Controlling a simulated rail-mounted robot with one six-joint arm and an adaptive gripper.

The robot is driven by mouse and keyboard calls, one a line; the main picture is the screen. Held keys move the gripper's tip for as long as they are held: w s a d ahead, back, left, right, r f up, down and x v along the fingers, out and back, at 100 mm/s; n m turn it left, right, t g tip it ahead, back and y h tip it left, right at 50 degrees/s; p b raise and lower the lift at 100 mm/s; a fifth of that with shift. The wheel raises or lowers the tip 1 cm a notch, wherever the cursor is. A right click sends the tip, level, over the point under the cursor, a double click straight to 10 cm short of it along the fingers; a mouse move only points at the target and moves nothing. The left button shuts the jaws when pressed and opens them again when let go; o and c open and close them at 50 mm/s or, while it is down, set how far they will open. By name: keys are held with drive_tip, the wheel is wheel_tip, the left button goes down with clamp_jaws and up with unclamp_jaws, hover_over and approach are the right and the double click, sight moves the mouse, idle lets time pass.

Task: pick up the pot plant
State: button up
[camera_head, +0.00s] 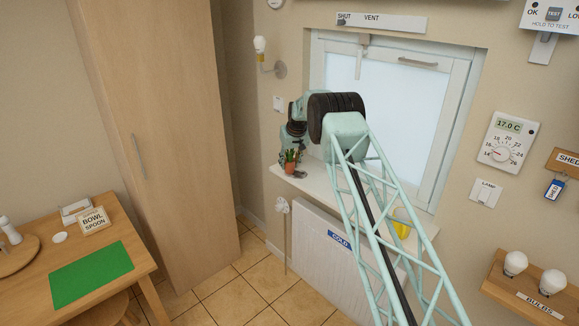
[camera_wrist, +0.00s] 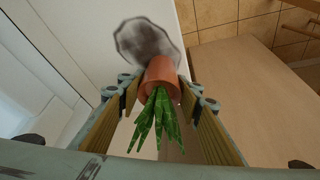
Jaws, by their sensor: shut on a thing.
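The pot plant (camera_head: 290,163) is a small terracotta pot with green spiky leaves, at the left end of the white window sill (camera_head: 322,190). In the wrist view the pot (camera_wrist: 160,74) sits between my two fingers, with its leaves toward the camera. My gripper (camera_head: 291,152) is shut on the pot; its fingers (camera_wrist: 160,93) also show on both sides of it in the wrist view. I cannot tell whether the pot touches the sill. A grey, round, dish-like thing (camera_wrist: 147,38) lies beyond the pot, partly hidden by it.
The window (camera_head: 390,110) is behind the sill. A wall lamp (camera_head: 261,45) is above left of my gripper. A white radiator marked COLD (camera_head: 320,250) is below the sill, and a yellow thing (camera_head: 402,222) is at its right. A tall wooden cupboard (camera_head: 160,100) stands left.

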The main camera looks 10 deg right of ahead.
sight(289, 159)
drive_tip(key=shift+r, duration=0.1)
drive_tip(key=shift+r+b, duration=0.4)
drive_tip(key=shift+r, duration=1.1)
drive_tip(key=shift+a+r, duration=0.1)
drive_tip(key=shift+r, duration=0.05)
drive_tip(key=s+a+b, duration=0.1)
drive_tip(key=s+a, duration=0.2)
drive_tip(key=s, duration=0.4)
drive_tip(key=s+a+r+b, duration=0.1)
drive_tip(key=s+a, duration=0.3)
drive_tip(key=s, duration=0.3)
drive_tip(key=shift+r+b, duration=0.25)
drive_tip(key=shift+b, duration=0.15)
drive_tip(key=shift+s+a, duration=0.1)
drive_tip(key=shift+s, duration=0.1)
